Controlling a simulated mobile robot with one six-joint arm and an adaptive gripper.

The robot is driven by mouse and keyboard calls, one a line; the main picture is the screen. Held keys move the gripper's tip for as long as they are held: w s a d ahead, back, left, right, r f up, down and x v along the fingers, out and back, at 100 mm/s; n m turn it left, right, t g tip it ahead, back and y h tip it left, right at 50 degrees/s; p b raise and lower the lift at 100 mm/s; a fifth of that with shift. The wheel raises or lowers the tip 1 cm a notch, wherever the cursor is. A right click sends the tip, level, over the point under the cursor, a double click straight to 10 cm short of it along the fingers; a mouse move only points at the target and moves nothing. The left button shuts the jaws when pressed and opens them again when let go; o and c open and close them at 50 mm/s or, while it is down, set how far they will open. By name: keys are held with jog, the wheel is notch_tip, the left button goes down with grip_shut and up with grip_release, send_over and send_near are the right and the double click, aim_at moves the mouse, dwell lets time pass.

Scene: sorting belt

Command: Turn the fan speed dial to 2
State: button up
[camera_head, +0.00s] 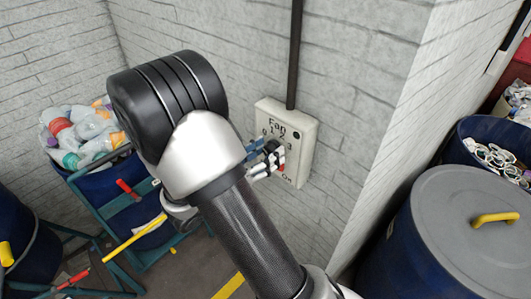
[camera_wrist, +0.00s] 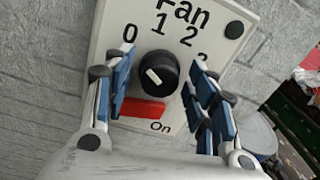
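The fan control box (camera_head: 301,118) is a white box on the brick wall, with the numbers 0, 1, 2 and 3 around a round black dial (camera_wrist: 165,65). In the wrist view the dial's white mark slants from upper left to lower right, its upper end toward the 0. My gripper (camera_wrist: 160,78) is open in front of the box, with blue-padded fingers left and right of the dial and a gap on both sides. In the head view my gripper (camera_head: 262,158) partly hides the dial.
A red switch (camera_wrist: 142,110) marked On sits below the dial, between the fingers. A dark pipe (camera_head: 295,50) runs up from the box. A blue cart (camera_head: 125,215) and a bin of bottles (camera_head: 100,183) stand left. A grey-lidded blue drum (camera_head: 460,230) stands right.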

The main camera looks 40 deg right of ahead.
jog(key=c, duration=0.9)
jog(key=shift+a, duration=0.1)
jog(key=shift+c, duration=0.2)
jog(key=shift+m, duration=0.3)
jog(key=m+b, duration=0.3)
jog(key=shift+f+m, duration=0.1)
jog(key=shift+m, duration=0.2)
jog(key=m+b, duration=0.4)
jog(key=b, duration=0.1)
jog(key=shift+s, duration=0.15)
jog(key=m+b, duration=0.5)
jog(key=shift+t+b, duration=0.3)
jog(key=shift+b, duration=0.05)
jog(key=shift+m+b, duration=1.1)
jog(key=shift+b, duration=0.05)
